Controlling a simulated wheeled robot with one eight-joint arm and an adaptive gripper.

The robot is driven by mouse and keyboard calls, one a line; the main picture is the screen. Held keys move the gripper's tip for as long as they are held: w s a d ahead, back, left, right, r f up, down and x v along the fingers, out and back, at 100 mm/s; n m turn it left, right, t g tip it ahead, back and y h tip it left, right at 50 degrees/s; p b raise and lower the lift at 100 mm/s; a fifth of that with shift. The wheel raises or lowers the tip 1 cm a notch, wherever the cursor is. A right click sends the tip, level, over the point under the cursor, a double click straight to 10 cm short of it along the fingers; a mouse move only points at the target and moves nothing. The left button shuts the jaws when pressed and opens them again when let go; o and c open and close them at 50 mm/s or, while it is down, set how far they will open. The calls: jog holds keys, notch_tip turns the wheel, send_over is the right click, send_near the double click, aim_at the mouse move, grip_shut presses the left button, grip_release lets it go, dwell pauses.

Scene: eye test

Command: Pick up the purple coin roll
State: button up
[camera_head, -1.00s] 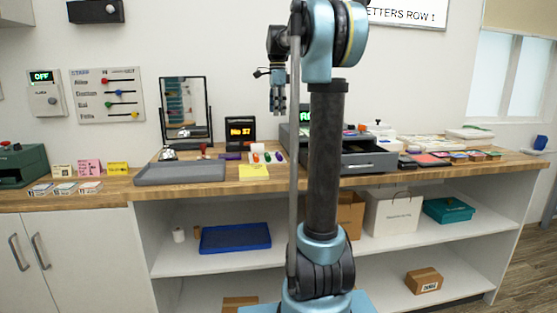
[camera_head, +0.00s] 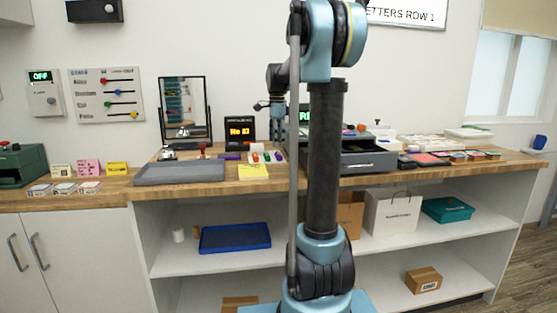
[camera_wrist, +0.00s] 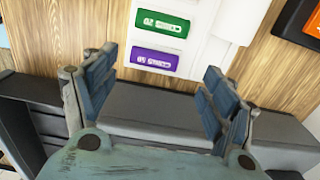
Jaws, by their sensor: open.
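The purple coin roll (camera_wrist: 154,60) lies in a white holder (camera_wrist: 200,50) beside a green roll (camera_wrist: 162,23) in the wrist view. In the head view, the purple roll (camera_head: 279,156) is small at the right end of a row of coloured rolls on the counter. My gripper (camera_wrist: 160,76) is open and empty, with one finger to each side of the purple roll in the wrist picture. It is not shut on the roll. In the head view, my gripper (camera_head: 277,130) hangs over the holder, partly hidden by my arm.
A grey drawer unit (camera_head: 370,160) stands right of the holder, behind my arm. A grey tray (camera_head: 180,173) and yellow notes (camera_head: 253,172) lie to the left and in front. A number display (camera_head: 240,130) and a mirror (camera_head: 185,108) stand behind.

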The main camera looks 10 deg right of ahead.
aim_at(278, 154)
jog(key=f, duration=0.3)
jog(key=shift+s+d+f, duration=0.25)
jog(key=shift+s+d, duration=0.05)
jog(key=shift+f, duration=0.65)
jog(key=c, duration=1.3)
